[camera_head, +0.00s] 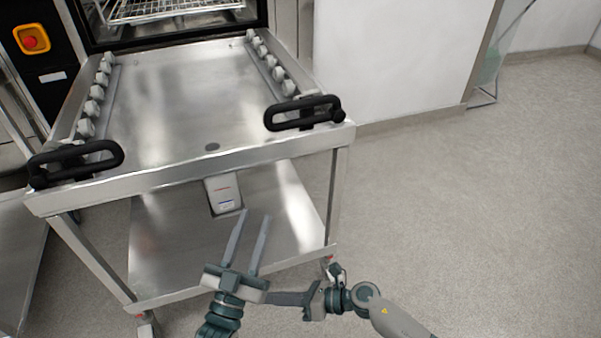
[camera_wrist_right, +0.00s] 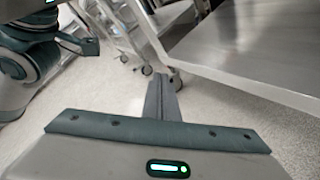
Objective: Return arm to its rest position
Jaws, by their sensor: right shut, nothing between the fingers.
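My left gripper (camera_head: 254,216) is in front of the steel trolley in the head view, with its two long grey fingers pointing up and apart. Nothing is between them. My right gripper (camera_head: 272,298) comes in from the lower right and points left, close to the left gripper's palm; I cannot tell whether they touch. In the right wrist view its fingers (camera_wrist_right: 162,98) are together and empty. Part of my left arm (camera_wrist_right: 28,70) shows at the left of that view.
The steel trolley (camera_head: 185,110) has two black handles, a left one (camera_head: 75,162) and a right one (camera_head: 303,112), and roller rails on top. A grey box (camera_head: 223,193) sits below its top. An open oven (camera_head: 160,10) stands behind. The floor (camera_head: 480,200) on the right is clear.

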